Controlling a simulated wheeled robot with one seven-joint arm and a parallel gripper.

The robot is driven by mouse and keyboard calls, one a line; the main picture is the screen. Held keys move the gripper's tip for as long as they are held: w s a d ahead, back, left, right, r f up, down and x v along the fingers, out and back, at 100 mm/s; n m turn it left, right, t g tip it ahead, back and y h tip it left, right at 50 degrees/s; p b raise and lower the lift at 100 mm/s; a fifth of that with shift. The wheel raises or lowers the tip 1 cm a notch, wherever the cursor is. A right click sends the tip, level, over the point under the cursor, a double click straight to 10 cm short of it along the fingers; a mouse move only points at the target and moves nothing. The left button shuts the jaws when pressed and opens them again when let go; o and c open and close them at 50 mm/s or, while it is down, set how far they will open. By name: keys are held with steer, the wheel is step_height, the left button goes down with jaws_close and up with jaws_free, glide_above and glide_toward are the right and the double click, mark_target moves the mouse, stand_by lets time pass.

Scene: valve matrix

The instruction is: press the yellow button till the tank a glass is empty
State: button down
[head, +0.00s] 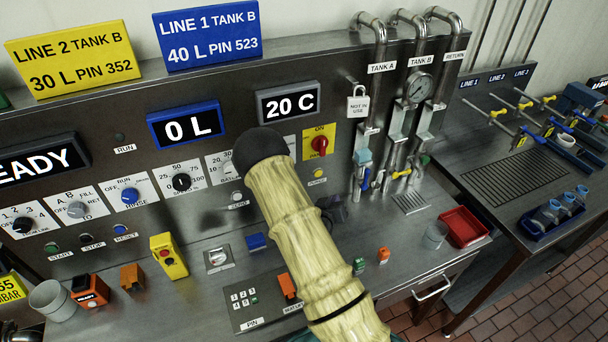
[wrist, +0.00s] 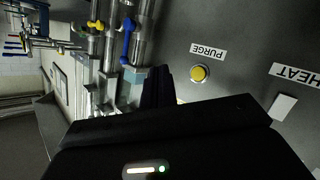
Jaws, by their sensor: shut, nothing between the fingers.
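The yellow button (wrist: 199,73) sits on the grey panel beside a PURGE label in the wrist view. In the head view the yellow button (head: 318,173) is low on the panel, under the red knob on its yellow plate. My gripper (wrist: 158,72) is shut and empty, its dark fingertips to the left of the button in the wrist view and apart from it in the picture. In the head view my gripper (head: 335,208) is a dark shape partly behind my arm, below the button. The TANK A pipe (head: 379,90) stands right of it; I cannot make out a level in its glass.
Pipes with blue and yellow valve handles (head: 400,174) stand close to the right of my gripper. A red tray (head: 464,227) and a grey cup (head: 435,235) are on the bench at right. Small blocks (head: 383,254) lie on the bench front.

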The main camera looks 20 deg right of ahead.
steer(key=shift+w, duration=0.1)
stand_by(0.3)
glide_toward(322, 174)
steer(key=shift+w+d+f, duration=0.35)
steer(key=shift+w+d, duration=0.15)
steer(key=shift+d, duration=0.2)
steer(key=shift+w+d+f, duration=0.35)
steer(key=shift+w+d, duration=0.1)
steer(key=shift+d, duration=0.25)
steer(key=shift+w+d+f, duration=0.4)
steer(key=shift+w+d, duration=0.1)
steer(key=shift+d, duration=0.15)
steer(key=shift+w+b, duration=0.15)
steer(key=shift+b, duration=0.25)
steer(key=shift+w, duration=0.25)
steer(key=shift+w+b, duration=0.45)
stand_by(1.0)
steer(key=shift+s, duration=0.85)
